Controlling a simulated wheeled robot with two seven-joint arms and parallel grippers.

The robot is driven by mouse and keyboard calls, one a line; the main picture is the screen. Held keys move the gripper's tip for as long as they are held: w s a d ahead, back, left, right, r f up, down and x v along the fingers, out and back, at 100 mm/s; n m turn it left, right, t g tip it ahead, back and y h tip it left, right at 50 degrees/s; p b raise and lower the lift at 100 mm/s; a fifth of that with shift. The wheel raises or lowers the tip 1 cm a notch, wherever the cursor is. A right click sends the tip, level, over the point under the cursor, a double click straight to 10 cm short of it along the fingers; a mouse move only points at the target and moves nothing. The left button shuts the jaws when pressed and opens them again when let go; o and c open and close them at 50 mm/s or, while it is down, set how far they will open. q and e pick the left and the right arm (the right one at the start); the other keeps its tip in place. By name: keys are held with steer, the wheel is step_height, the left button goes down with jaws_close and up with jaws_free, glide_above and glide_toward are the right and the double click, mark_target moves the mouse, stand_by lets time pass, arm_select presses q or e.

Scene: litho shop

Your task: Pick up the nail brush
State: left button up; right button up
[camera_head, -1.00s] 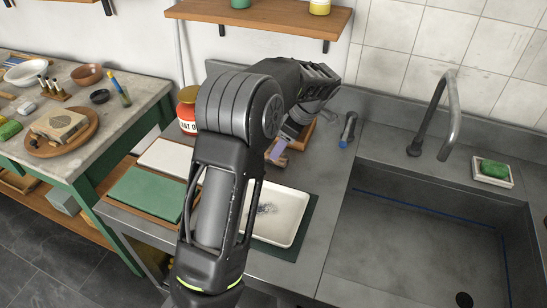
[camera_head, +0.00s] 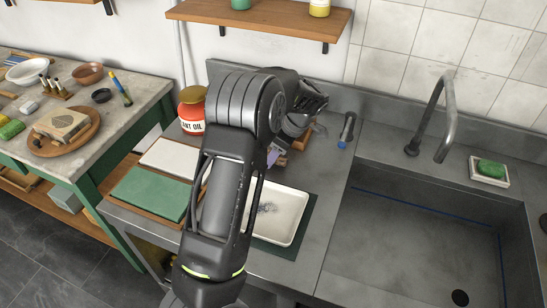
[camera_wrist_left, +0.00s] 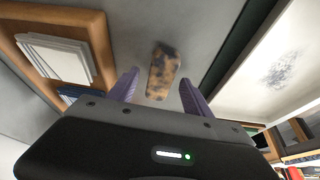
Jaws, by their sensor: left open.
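A mottled tan-and-dark block (camera_wrist_left: 163,72), which looks like the nail brush, lies on the grey counter in the left wrist view. My left gripper (camera_wrist_left: 158,78) is open, with its purple fingers at either side of the block's near end. I cannot tell whether they touch it. In the head view my left gripper (camera_head: 273,157) is low over the counter behind the white tray, and my arm hides most of that spot. My right gripper is not in view.
A white tray (camera_head: 300,203) with a dark smudge lies on a green mat. A wooden tray (camera_wrist_left: 98,32) holding pale pieces is close by. A blue-tipped tool (camera_head: 347,128), a red oil jar (camera_head: 190,113) and the sink (camera_head: 400,240) are around.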

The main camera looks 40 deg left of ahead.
arm_select(q)
jaws_close()
stand_by(0.5)
steer(key=shift+r, duration=0.1)
step_height(320, 180, up, 9)
steer(key=shift+f+b, duration=0.15)
steer(key=shift+b, duration=1)
steer(key=shift+r, duration=0.6)
